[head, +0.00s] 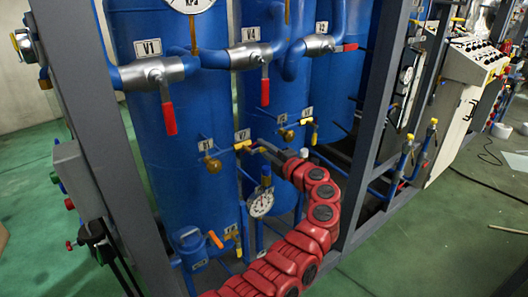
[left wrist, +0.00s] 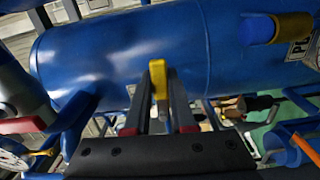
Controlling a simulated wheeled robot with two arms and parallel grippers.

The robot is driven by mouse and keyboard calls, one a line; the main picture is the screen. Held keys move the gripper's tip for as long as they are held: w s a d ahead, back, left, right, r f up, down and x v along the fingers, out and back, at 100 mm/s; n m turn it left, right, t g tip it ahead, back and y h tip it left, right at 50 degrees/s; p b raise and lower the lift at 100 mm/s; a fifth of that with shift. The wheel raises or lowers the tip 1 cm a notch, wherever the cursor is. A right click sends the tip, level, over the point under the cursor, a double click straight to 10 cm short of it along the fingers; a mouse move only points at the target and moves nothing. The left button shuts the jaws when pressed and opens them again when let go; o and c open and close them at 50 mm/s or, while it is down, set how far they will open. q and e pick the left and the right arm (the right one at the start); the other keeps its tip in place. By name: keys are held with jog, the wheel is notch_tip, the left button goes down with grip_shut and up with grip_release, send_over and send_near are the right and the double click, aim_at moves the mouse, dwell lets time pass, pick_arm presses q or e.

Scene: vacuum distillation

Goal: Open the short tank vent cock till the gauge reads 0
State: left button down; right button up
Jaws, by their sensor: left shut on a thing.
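My left gripper (head: 260,148) reaches in on its red arm from the bottom of the head view. It is shut on a yellow cock handle (head: 242,145) below the V7 label (head: 242,134), beside a blue tank (head: 262,105). In the left wrist view the yellow handle (left wrist: 158,78) stands between the two fingers (left wrist: 159,118), in front of the blue tank wall (left wrist: 120,50). A round white gauge (head: 261,202) hangs below the gripper, its reading too small to tell. A larger kPa gauge (head: 190,3) is cut off at the top. My right gripper is out of view.
Red-handled valves V1 (head: 168,112) and V4 (head: 265,90) sit on blue pipes above. A brass cock (head: 212,163) and an orange-handled cock (head: 215,239) are to the left. Grey frame posts (head: 75,90) flank the tanks. Green floor (head: 440,225) is open at right.

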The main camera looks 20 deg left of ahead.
pick_arm(q)
jog(key=shift+f, duration=0.1)
jog(key=c, duration=0.8)
grip_release()
jog(key=shift+o, duration=0.2)
jog(key=b+v, duration=0.3)
jog(key=v, duration=1.4)
jog(key=shift+s+d, duration=0.2)
